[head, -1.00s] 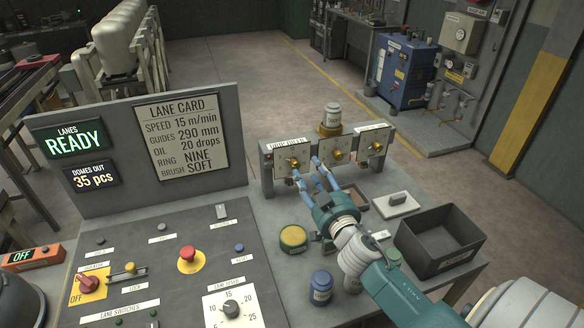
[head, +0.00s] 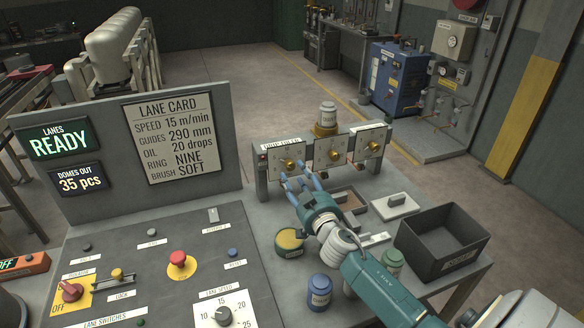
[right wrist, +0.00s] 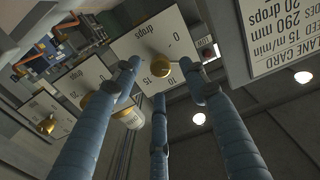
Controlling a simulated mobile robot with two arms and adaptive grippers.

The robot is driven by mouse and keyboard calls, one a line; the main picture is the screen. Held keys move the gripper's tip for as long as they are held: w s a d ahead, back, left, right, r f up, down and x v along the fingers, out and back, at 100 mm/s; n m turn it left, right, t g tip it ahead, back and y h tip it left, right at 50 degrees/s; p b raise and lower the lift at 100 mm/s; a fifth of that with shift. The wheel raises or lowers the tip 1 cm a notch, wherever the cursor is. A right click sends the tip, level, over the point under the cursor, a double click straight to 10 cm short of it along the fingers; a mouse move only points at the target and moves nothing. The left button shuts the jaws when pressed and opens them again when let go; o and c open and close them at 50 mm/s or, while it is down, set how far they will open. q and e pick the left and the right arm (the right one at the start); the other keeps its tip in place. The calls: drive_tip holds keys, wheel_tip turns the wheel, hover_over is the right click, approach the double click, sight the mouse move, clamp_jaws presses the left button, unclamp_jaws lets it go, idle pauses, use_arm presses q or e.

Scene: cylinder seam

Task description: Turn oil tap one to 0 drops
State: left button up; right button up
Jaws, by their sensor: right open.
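The oil drip unit stands at the back of the bench with three white dial plates, each with a brass knob. The leftmost dial's knob (head: 288,163) is the one closest to my right gripper (head: 295,180). In the right wrist view the same knob (right wrist: 160,65) shows between the spread blue fingers (right wrist: 162,80), on a plate marked 0, 10, 15 and drops. The fingers are open with nothing held; whether any touches the knob cannot be told. The knob's exact setting is not readable. The middle knob (head: 333,155) and right knob (head: 373,146) are free. My left gripper is not in view.
A lane card (head: 168,137) reads oil 20 drops. A jar (head: 327,114) stands above the dials. A yellow-topped tin (head: 289,242), a blue jar (head: 319,291), a green-labelled jar (head: 391,262) and a dark bin (head: 440,243) stand around my right arm. A control panel lies left.

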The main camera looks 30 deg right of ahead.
sight(291, 169)
drive_tip(key=shift+x, duration=2.1)
clamp_jaws()
